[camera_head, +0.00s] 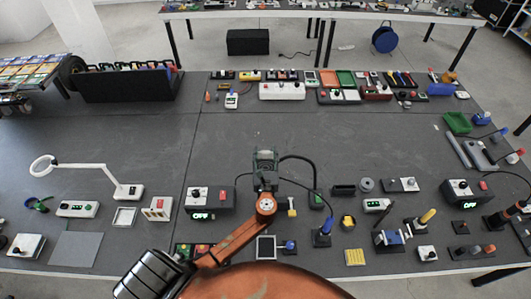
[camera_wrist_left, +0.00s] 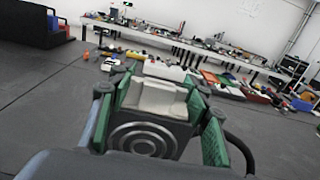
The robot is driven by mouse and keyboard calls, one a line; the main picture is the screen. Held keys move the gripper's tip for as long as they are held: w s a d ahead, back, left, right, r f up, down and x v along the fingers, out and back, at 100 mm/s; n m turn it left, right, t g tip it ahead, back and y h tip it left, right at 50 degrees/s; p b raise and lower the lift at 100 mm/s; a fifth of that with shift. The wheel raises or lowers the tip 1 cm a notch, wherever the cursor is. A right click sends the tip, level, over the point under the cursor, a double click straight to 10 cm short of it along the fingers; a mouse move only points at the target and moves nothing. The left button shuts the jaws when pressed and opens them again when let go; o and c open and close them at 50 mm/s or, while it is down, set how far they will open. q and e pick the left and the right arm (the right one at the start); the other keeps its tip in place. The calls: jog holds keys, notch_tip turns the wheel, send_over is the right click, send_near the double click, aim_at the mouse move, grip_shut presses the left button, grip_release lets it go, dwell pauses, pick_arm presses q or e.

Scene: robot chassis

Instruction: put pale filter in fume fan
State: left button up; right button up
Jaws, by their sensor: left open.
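My left gripper (camera_head: 265,157) reaches away from me over the middle of the table, its green-padded fingers apart. In the left wrist view its fingers (camera_wrist_left: 160,115) stand on either side of a dark grey box with concentric rings, which looks like the fume fan (camera_wrist_left: 141,142). A pale stepped block, likely the pale filter (camera_wrist_left: 160,97), shows just beyond and above the ringed face, between the fingers. I cannot tell whether it is seated in the fan or touches a pad. In the head view the gripper mostly hides both.
A black power unit (camera_head: 208,198) stands left of the gripper, and a black cable (camera_head: 300,160) curves on its right. Small tools and devices line the near edge; a white lamp (camera_head: 90,167) stands at left. Trays (camera_head: 345,78) crowd the back. Mid-table is mostly clear.

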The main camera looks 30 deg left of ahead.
pick_arm(q)
jog(key=v, duration=1.2)
jog(key=shift+s+a, duration=0.1)
jog(key=shift+s, duration=0.05)
